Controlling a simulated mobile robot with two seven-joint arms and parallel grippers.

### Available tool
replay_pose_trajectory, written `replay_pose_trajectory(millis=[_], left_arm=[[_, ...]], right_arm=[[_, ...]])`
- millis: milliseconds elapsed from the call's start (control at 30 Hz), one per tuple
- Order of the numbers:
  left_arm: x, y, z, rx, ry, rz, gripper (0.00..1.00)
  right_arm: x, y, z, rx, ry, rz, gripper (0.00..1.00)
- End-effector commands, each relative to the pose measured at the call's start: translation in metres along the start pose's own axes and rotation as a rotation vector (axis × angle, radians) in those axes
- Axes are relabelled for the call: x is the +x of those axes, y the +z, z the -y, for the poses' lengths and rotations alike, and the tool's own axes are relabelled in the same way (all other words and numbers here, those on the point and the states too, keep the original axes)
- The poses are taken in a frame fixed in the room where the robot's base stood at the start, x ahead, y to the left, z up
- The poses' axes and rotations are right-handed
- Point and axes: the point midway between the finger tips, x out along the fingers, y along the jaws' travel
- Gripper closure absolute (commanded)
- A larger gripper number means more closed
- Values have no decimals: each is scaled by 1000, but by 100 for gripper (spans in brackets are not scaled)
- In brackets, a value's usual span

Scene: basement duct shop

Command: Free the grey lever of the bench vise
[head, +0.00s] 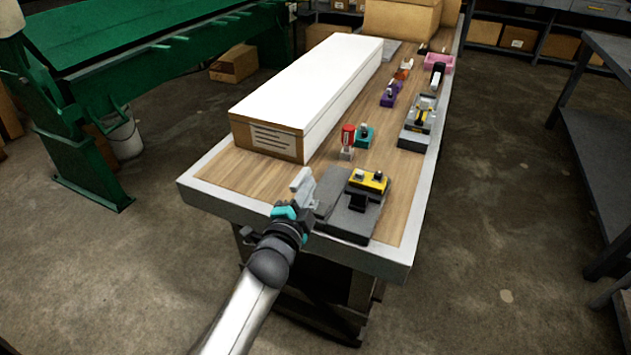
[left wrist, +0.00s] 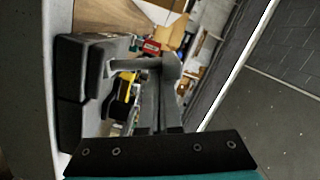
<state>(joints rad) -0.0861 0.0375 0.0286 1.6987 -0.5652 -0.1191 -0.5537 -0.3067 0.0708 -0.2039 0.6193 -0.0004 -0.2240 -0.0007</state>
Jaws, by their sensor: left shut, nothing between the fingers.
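The bench vise (head: 350,216), dark grey, stands on the bench's near end. It shows as dark blocks in the left wrist view (left wrist: 82,72). There, a grey bar with a rounded end, which looks like the grey lever (left wrist: 135,63), reaches right from the blocks. My left gripper (head: 302,184) is at the near edge of the bench, just left of the vise. Its fingers (left wrist: 160,108) are shut and empty, with their tips close to the bar's rounded end. I cannot tell whether they touch it. My right gripper is in neither view.
A yellow piece (head: 368,181) sits beside the vise's grey block. A long white box (head: 315,85) takes up the bench's left side. A red-topped item (head: 348,135), a teal piece (head: 365,135) and a grey fixture (head: 418,122) stand farther back. Floor right of the bench is clear.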

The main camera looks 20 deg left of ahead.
Motion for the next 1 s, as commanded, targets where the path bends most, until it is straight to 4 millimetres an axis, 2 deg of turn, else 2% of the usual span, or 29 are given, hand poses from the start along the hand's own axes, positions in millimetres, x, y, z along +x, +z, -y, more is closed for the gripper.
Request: replay_pose_trajectory(millis=[100, 400, 1000], left_arm=[[1, 5, 3, -61, 10, 3, 100], [1, 12, 3, -146, 21, 2, 100], [2, 12, 3, -157, 23, 3, 100]], right_arm=[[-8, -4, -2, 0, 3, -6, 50], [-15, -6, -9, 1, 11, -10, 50], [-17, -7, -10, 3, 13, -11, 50]])
